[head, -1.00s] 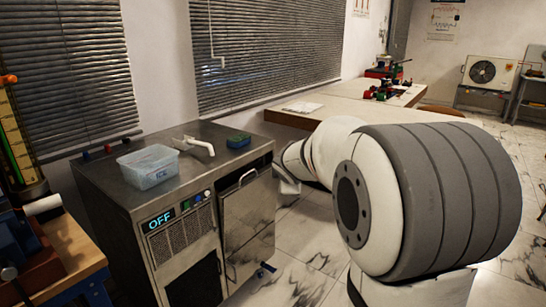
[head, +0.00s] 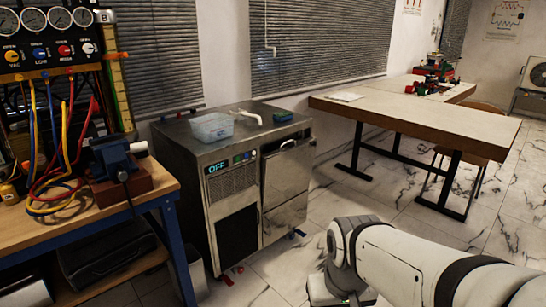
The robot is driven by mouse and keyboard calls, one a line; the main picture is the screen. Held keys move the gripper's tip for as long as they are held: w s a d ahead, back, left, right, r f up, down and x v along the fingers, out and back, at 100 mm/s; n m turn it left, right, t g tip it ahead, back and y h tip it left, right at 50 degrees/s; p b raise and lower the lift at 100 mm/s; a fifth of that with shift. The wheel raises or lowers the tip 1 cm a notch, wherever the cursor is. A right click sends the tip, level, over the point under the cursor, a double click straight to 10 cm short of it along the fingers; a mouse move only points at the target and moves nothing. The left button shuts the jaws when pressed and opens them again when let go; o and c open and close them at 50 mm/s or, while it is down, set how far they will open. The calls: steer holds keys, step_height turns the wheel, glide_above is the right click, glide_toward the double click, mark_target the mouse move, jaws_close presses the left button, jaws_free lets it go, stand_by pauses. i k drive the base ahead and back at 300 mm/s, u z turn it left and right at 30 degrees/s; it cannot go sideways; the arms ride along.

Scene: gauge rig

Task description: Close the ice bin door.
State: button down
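The ice bin door (head: 285,188) is the steel panel on the right of the front of the ice machine (head: 232,150), with a bar handle (head: 289,144) near its top. It looks close to the machine's front, with a dark strip along its top edge; I cannot tell whether it is fully shut. My gripper (head: 328,288) is low at the bottom of the head view, in front and to the right of the door and apart from it. Its fingers are not clear, so I cannot tell open from shut.
A clear plastic tub (head: 211,127), a white scoop-like piece (head: 252,117) and a sponge (head: 283,115) are on the machine's top. A workbench (head: 150,190) with a vise and gauge hoses stands left. A long table (head: 420,110) stands right.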

mark_target(286, 172)
steer(key=z, duration=0.65)
steer(key=i, duration=0.75)
steer(key=u, duration=0.55)
steer(key=i, duration=0.65)
steer(key=u, duration=0.65)
